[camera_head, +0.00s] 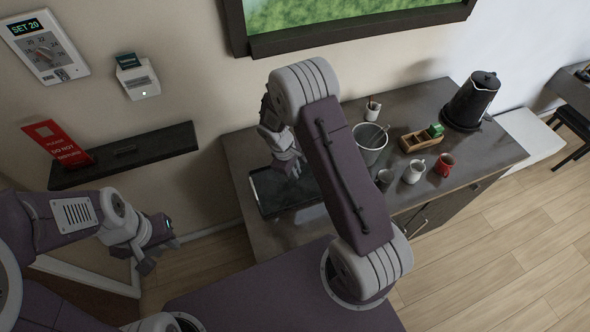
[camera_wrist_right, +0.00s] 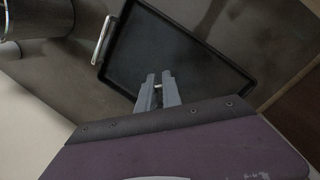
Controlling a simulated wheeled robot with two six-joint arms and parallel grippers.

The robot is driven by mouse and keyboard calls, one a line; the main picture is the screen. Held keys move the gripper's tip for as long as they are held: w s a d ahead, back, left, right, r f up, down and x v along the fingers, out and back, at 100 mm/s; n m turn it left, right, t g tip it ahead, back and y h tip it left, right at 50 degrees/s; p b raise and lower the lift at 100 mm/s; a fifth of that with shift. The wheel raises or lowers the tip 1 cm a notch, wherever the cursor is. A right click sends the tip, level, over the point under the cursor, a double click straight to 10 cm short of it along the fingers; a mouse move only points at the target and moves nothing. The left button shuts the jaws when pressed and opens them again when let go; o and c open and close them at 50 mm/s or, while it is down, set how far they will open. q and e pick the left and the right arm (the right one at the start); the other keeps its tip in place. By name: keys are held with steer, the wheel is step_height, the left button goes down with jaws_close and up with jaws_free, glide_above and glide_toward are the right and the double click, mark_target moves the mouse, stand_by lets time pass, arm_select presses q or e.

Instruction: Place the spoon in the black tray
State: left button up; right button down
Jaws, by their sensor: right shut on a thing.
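The black tray (camera_head: 268,207) lies on the left part of the dark counter, partly hidden by my right arm. In the right wrist view, the tray (camera_wrist_right: 190,48) appears empty inside, with a pale metal bar (camera_wrist_right: 103,40) along its left rim. My right gripper (camera_head: 292,168) is over the tray. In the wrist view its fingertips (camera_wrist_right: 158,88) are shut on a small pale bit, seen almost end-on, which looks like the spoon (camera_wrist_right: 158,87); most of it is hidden. My left gripper (camera_head: 159,257) is open and empty, off the counter at the left.
A grey bucket (camera_head: 369,146), a cup with sticks (camera_head: 373,110), a wooden box (camera_head: 411,141), a white mug (camera_head: 413,171), a red mug (camera_head: 444,164) and a black kettle (camera_head: 472,100) stand on the counter's right part. A dark wall shelf (camera_head: 125,152) is at the left.

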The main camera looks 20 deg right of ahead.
steer(key=shift+f, duration=0.1)
steer(key=c, duration=1.5)
jaws_free()
steer(key=shift+s, duration=0.1)
steer(key=shift+r, duration=0.3)
steer(key=b+v, duration=0.2)
steer(key=v, duration=1)
steer(key=s+m+t+y, duration=0.1)
steer(key=s+m+y, duration=0.2)
steer(key=s+m, duration=0.85)
steer(key=s+f+n+b, duration=0.1)
steer(key=f+b, duration=0.1)
steer(key=s+f+n+b, duration=0.1)
steer(key=f+b, duration=0.1)
steer(key=f, duration=0.1)
steer(key=s+a+f+n+b, duration=0.1)
steer(key=f+b, duration=0.1)
steer(key=shift+f, duration=0.25)
